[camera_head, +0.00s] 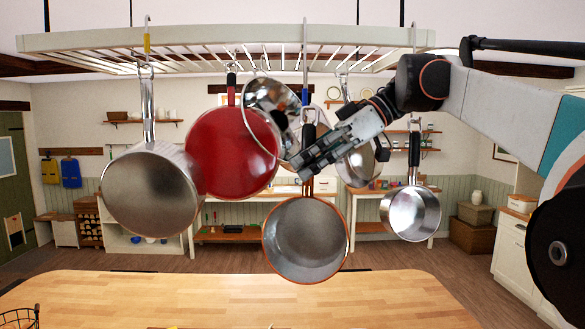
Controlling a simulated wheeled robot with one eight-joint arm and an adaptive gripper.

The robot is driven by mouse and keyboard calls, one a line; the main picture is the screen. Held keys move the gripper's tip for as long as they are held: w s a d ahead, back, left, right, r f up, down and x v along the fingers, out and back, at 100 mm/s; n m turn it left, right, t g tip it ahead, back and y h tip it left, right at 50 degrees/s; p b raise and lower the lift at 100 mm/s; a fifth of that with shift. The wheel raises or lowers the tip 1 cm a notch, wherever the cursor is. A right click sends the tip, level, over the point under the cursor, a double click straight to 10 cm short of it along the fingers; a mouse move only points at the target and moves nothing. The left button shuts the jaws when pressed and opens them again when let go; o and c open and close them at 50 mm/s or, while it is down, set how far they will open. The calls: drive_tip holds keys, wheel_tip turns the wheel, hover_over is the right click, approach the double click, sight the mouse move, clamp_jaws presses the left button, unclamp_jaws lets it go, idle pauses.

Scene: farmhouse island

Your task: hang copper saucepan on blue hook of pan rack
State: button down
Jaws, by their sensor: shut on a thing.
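The copper saucepan (305,240) hangs upright in the middle, with a copper rim and a grey inside facing me. My gripper (303,167) reaches in from the right and is shut on its dark handle, just above the pan body. The handle's top end rises above the fingers, close below the blue hook (305,97), a long hook with a blue band. Whether the handle's end is on the hook or only near it, I cannot tell. The pale slatted pan rack (230,36) spans the top of the view.
A large steel pot (150,192) hangs left, below a yellow-banded hook (147,43). A red pan (232,152), a shiny steel vessel (272,105), another steel pan (357,165) and a small saucepan (411,213) hang close around. The wooden island top (240,300) is below.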

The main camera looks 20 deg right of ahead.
drive_tip(key=shift+r+p, duration=0.15)
drive_tip(key=shift+p, duration=0.25)
drive_tip(key=w+d+f+p, duration=0.1)
drive_tip(key=w+d+p, duration=0.2)
drive_tip(key=w, duration=0.7)
drive_tip(key=shift+w+d+f, duration=0.15)
drive_tip(key=shift+d+f, duration=0.25)
drive_tip(key=shift+d, duration=0.25)
idle(0.5)
idle(0.4)
drive_tip(key=c, duration=1.9)
unclamp_jaws()
drive_tip(key=shift+c, duration=0.2)
drive_tip(key=o, duration=0.5)
drive_tip(key=shift+o, duration=0.8)
